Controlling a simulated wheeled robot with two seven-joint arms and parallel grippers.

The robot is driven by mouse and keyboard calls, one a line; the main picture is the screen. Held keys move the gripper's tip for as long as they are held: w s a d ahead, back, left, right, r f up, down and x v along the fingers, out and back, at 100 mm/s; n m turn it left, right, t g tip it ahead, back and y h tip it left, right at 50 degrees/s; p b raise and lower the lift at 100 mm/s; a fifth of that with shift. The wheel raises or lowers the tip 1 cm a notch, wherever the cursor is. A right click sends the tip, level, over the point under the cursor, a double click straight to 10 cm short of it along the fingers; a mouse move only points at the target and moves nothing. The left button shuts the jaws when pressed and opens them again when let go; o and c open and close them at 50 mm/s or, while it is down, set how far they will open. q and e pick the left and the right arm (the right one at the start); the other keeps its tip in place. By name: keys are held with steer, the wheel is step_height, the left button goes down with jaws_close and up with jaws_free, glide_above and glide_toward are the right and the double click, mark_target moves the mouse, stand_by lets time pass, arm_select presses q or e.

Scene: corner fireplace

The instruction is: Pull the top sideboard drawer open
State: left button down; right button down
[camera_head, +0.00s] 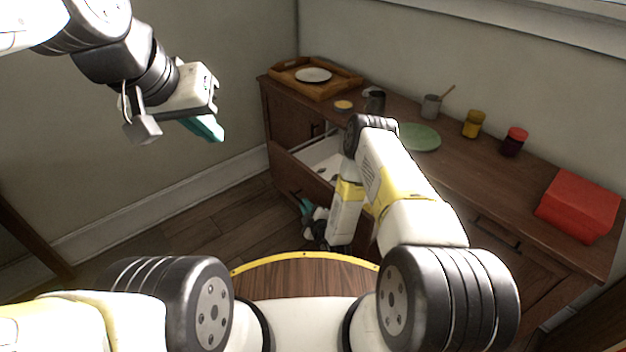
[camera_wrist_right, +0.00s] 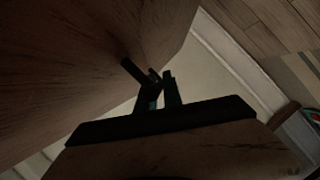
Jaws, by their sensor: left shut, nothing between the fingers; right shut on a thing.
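The wooden sideboard (camera_head: 465,185) stands against the wall. A drawer (camera_head: 322,156) at its left end is pulled out, showing a pale interior with small items in it. Above the opening, a dark handle-like shape (camera_head: 313,131) shows on the front under the top. My right gripper (camera_head: 306,208) is low at the outer face of the open drawer, partly hidden by my arm. In the right wrist view its fingers (camera_wrist_right: 160,92) are shut on a dark handle (camera_wrist_right: 137,73). My left gripper (camera_head: 216,132) is shut and empty, in the air left of the sideboard.
On top stand a wooden tray (camera_head: 338,88) with a white plate (camera_head: 313,75), a green plate (camera_head: 420,137), a grey mug (camera_head: 431,107), jars and a red box (camera_head: 579,206). Another handle (camera_head: 497,233) is further right. Floor left of the drawer is clear.

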steer(key=shift+s+a, duration=0.3)
steer(key=c, duration=1.5)
jaws_free()
steer(key=shift+s, duration=0.1)
steer(key=v, duration=0.7)
steer(key=shift+s+d+r, duration=0.1)
steer(key=shift+s, duration=0.15)
steer(key=shift+s, duration=0.1)
